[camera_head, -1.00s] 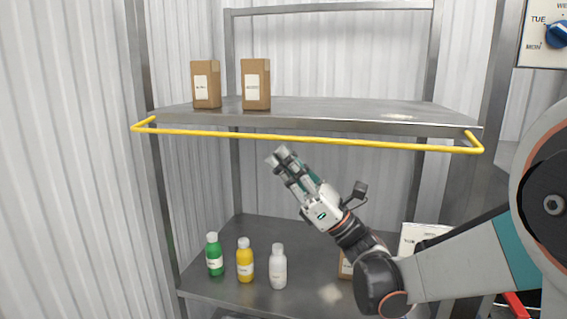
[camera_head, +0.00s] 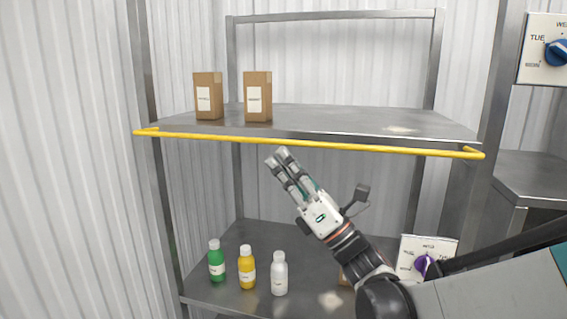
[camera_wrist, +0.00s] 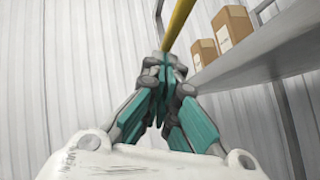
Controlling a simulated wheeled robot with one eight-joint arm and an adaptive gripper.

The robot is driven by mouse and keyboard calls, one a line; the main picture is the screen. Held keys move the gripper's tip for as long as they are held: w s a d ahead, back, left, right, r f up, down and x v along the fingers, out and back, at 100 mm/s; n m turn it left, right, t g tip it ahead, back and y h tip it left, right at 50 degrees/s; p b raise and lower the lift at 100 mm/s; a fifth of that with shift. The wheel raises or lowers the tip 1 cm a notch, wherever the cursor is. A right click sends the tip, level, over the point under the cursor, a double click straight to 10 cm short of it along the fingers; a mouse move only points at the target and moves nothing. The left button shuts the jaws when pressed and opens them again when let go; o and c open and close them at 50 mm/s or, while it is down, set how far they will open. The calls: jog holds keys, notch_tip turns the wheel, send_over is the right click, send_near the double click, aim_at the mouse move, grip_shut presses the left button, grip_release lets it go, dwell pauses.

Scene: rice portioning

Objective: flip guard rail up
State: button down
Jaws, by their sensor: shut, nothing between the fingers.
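The yellow guard rail (camera_head: 310,144) runs along the front of the upper metal shelf (camera_head: 330,122), low at about the shelf's front edge. Its short end arms meet the shelf at both sides. My gripper (camera_head: 276,157) is shut and empty. In the head view its fingertips point up and left, just below the rail's middle. In the wrist view the rail (camera_wrist: 180,20) rises from behind the closed fingertips (camera_wrist: 165,62). I cannot tell whether the fingers touch it.
Two brown boxes (camera_head: 208,96) (camera_head: 257,96) stand on the upper shelf. Green (camera_head: 216,262), yellow (camera_head: 246,268) and white (camera_head: 279,274) bottles stand on the lower shelf. A purple-knob dial panel (camera_head: 428,258) is at lower right, a blue-knob one (camera_head: 548,48) at upper right.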

aim_at(286, 141)
jog(key=r+m+h+p, duration=0.3)
jog(key=m+p, duration=0.1)
jog(key=r+m+t+h+p, duration=0.1)
jog(key=r+m+h+p, duration=0.2)
jog(key=m+h+p, duration=0.1)
jog(key=w+r+m+t+h+p, duration=0.1)
jog(key=r+m+h+p, duration=0.2)
jog(key=m+h+p, duration=0.1)
jog(key=shift+d+r+m+p, duration=0.15)
jog(key=shift+m+p, duration=0.2)
jog(key=shift+m, duration=0.2)
jog(key=shift+d+r+m+p, duration=0.1)
jog(key=shift+m+p, duration=0.25)
jog(key=shift+m, duration=0.2)
jog(key=shift+w+r+m+h+p, duration=0.2)
jog(key=shift+w+m+h+p, duration=0.05)
jog(key=shift+m+h+p, duration=0.05)
jog(key=shift+w+d+r, duration=0.15)
jog(key=shift+r, duration=0.05)
jog(key=shift+w+d+r+p, duration=0.3)
jog(key=shift+w+r, duration=0.35)
jog(key=shift+w, duration=0.3)
jog(key=shift+w+d+r+p, duration=0.2)
jog(key=shift+w+d+r, duration=0.15)
jog(key=shift+w+r, duration=0.4)
jog(key=shift+w+f, duration=0.15)
jog(key=shift+w, duration=0.1)
